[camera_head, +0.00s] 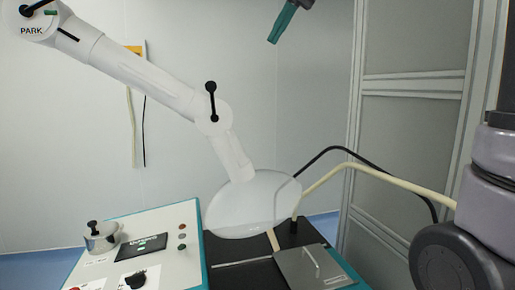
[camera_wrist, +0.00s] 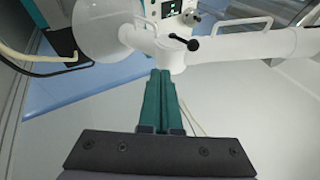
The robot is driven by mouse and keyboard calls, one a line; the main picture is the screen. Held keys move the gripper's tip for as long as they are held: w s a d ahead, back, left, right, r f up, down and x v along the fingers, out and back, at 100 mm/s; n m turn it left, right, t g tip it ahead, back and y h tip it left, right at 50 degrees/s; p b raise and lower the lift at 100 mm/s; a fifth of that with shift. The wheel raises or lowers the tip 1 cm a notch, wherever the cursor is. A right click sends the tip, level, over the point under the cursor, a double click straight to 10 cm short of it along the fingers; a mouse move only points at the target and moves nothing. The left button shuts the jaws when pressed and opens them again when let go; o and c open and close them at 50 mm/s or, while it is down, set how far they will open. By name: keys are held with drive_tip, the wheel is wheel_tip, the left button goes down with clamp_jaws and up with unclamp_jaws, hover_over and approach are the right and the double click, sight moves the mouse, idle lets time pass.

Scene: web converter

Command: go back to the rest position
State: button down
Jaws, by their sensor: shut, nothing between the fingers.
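My gripper (camera_wrist: 160,78) is shut and empty in the wrist view, its two teal fingers side by side. Its fingers also show at the top of the head view (camera_head: 275,34), pointing down and left, in the air and apart from everything around. In the wrist view a white extraction arm (camera_wrist: 225,45) with a black handle (camera_wrist: 186,43) lies beyond the fingertips. The same white arm (camera_head: 135,70) crosses the head view from the upper left, with a joint marked PARK, down to a clear round hood (camera_head: 245,205).
A control box (camera_head: 150,245) with a display and knobs stands beside a dark bench surface with a hinged metal lid (camera_head: 315,267). A black hose and a cream hose (camera_head: 380,175) run right. A grey-panelled wall (camera_head: 410,130) is at the right. Open air surrounds my gripper.

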drive_tip(key=s+d+f+m+t+h, duration=0.25)
drive_tip(key=s+d+f, duration=0.45)
drive_tip(key=d+f, duration=0.35)
drive_tip(key=s+d+f+m+t+h, duration=0.25)
drive_tip(key=s+d+f, duration=0.35)
drive_tip(key=d+f, duration=0.45)
drive_tip(key=w+a+r+n+g+y, duration=0.1)
drive_tip(key=w+a+r+n+y, duration=0.1)
drive_tip(key=w+a+r, duration=0.45)
drive_tip(key=w+a+r+n+g+y, duration=0.1)
drive_tip(key=w+a+r+n+g, duration=0.2)
drive_tip(key=a, duration=0.7)
drive_tip(key=w+a+r+n+y, duration=0.25)
drive_tip(key=a+r, duration=0.35)
drive_tip(key=a, duration=0.3)
drive_tip(key=a+r+x, duration=0.1)
drive_tip(key=a+x, duration=0.1)
drive_tip(key=x, duration=1)
drive_tip(key=shift+a+r, duration=0.25)
drive_tip(key=shift+a, duration=0.05)
